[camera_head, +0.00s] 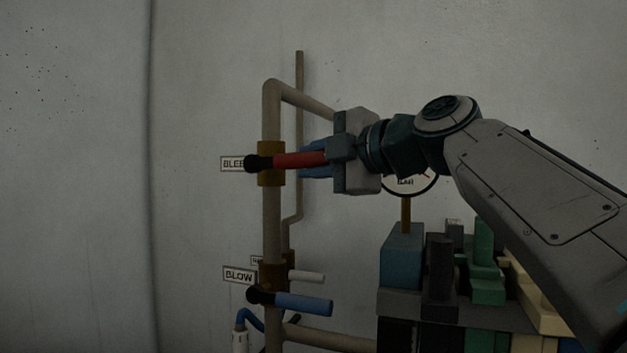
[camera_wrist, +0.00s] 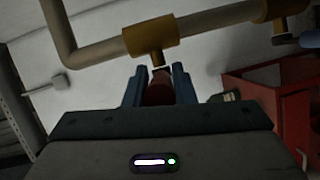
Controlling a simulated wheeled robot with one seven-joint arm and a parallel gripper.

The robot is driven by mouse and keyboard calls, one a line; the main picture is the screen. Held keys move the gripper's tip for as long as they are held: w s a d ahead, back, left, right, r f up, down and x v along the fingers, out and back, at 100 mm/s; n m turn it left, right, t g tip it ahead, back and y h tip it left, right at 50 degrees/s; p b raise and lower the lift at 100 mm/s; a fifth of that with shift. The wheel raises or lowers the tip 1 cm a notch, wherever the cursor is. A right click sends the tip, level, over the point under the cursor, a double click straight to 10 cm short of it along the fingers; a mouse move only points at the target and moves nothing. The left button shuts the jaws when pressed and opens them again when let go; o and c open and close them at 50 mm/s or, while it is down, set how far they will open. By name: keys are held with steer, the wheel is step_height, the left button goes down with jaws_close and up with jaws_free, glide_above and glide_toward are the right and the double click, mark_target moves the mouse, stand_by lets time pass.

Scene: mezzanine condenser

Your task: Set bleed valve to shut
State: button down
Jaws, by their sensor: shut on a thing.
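The bleed valve (camera_head: 271,163) is a brass body on a vertical tan pipe, beside a partly covered label starting "BLEE" (camera_head: 233,164). Its red lever (camera_head: 298,160) points right from a black hub, roughly level and across the pipe. My gripper (camera_head: 318,160) is shut on the lever's right part. In the wrist view the red lever (camera_wrist: 159,88) sits between the two blue fingers (camera_wrist: 159,86), below the brass valve body (camera_wrist: 150,39). The lever's far end is hidden by my gripper.
Below is another valve with a blue lever (camera_head: 303,304) beside a "BLOW" label (camera_head: 239,275). A short white handle (camera_head: 306,277) sits just above it. A round gauge (camera_head: 411,180) is partly behind my arm. Coloured blocks (camera_head: 440,265) stand at lower right. A red box (camera_wrist: 270,105) shows in the wrist view.

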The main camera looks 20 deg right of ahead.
steer(key=shift+f+t+b, duration=0.3)
steer(key=shift+f+b, duration=0.15)
steer(key=shift+b, duration=0.4)
steer(key=c, duration=1.2)
jaws_free()
steer(key=shift+d, duration=0.1)
